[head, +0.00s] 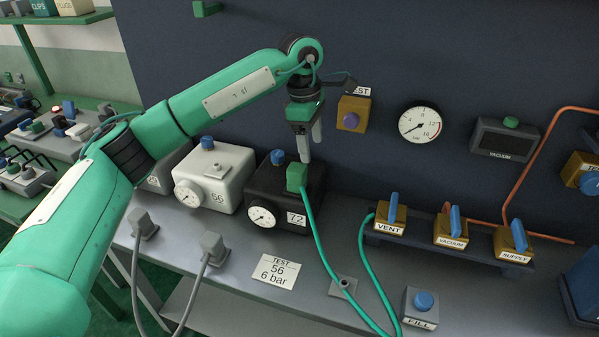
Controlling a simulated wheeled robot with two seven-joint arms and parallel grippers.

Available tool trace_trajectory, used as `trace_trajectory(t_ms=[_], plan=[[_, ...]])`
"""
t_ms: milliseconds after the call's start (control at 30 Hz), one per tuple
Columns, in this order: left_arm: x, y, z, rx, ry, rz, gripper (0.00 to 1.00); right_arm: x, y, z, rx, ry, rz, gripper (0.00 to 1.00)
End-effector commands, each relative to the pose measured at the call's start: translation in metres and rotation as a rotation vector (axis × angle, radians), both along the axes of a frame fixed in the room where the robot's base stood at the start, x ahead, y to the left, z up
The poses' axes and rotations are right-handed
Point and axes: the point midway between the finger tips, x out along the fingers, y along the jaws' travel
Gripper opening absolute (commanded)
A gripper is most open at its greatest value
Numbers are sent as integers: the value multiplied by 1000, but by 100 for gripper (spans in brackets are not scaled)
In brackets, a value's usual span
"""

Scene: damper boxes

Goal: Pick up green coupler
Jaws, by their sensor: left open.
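The green coupler (296,178) sits on the black damper box marked 72 (315,187), at its upper front. A green hose (317,232) runs from it down over the bench front. My left gripper (308,148) is just above and slightly behind the coupler in the picture, fingers pointing down. It is open and holds nothing. Whether a finger touches the coupler cannot be told. My right gripper is not in view.
A white box marked 56 (230,165) stands left of the black box. Two grey plugs (213,243) with cables sit at the bench's front edge. A TEST card (274,270) lies in front. VENT, VACUUM and SUPPLY valves (452,230) stand right. A gauge (420,123) hangs behind.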

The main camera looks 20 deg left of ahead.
Motion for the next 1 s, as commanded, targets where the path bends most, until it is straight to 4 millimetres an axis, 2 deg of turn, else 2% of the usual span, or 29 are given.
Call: trace_trajectory(t_ms=[33, 100, 233, 400, 600, 767, 933, 1000], plan=[[3, 14, 9, 53, -6, 10, 66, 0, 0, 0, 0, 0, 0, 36], [5, 27, 16, 103, -7, 18, 66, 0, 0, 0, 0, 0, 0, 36], [6, 36, 15, 140, -5, 24, 66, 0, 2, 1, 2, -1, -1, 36], [5, 36, -15, 140, -1, 23, 66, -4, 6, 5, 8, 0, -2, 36], [5, 35, -51, 138, -2, 23, 66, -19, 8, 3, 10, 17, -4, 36], [5, 35, -64, 137, -5, 24, 66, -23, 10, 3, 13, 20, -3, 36], [4, 35, -78, 136, -2, 23, 66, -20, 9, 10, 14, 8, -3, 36], [4, 35, -88, 137, -2, 24, 66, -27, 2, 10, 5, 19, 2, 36]])
